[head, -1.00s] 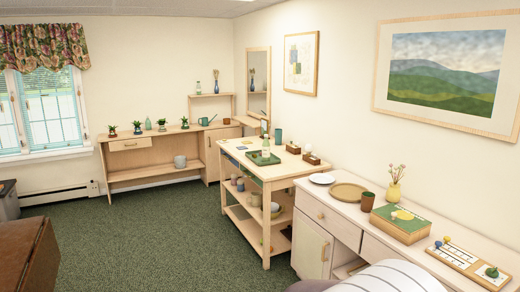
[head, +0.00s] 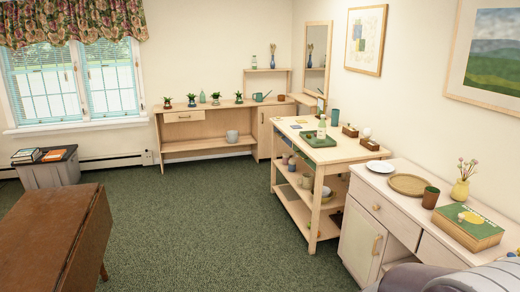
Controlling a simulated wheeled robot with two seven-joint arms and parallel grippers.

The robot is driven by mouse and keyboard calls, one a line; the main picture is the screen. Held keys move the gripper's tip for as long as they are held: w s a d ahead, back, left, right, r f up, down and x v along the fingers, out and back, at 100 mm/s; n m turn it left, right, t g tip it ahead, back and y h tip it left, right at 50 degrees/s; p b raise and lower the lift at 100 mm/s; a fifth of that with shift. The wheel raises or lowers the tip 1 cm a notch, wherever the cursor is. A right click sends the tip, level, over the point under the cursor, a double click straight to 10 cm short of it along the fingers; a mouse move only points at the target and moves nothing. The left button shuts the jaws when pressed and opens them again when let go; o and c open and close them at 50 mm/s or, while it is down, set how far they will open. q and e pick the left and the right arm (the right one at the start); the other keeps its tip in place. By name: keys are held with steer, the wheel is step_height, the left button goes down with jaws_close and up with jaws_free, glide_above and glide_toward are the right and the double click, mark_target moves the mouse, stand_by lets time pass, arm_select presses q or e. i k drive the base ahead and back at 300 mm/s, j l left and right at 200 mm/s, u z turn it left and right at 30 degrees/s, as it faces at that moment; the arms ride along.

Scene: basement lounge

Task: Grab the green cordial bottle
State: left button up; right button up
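A small green bottle (head: 202,97) stands upright on the long wooden bench along the far wall, between potted plants. Another bottle, pale green and clear-looking (head: 322,127), stands on a green tray (head: 312,140) on top of the wooden trolley (head: 345,152). A clear bottle (head: 253,62) stands on the small raised shelf at the back. No label is readable at this distance, so I cannot tell which one is the cordial. Neither of my grippers is in view.
A brown drop-leaf table (head: 50,235) fills the lower left, with a grey bin (head: 48,173) behind it. A pale cabinet (head: 375,215) and a grey upholstered shape (head: 415,277) are at right. Green carpet (head: 200,220) lies clear in the middle.

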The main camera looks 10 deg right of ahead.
mark_target(321, 133)
steer(key=i+l+z, duration=0.35)
steer(key=i, duration=0.95)
steer(key=i+l+z, duration=0.1)
steer(key=i+z, duration=0.25)
steer(key=i, duration=0.95)
steer(key=i+j+z, duration=0.15)
steer(key=i+z, duration=0.25)
steer(key=i, duration=0.15)
steer(key=i+j+z, duration=0.4)
steer(key=i, duration=0.15)
steer(key=i+j+z, duration=0.35)
steer(key=i, duration=0.2)
steer(key=i+j+z, duration=0.4)
steer(key=j, duration=0.2)
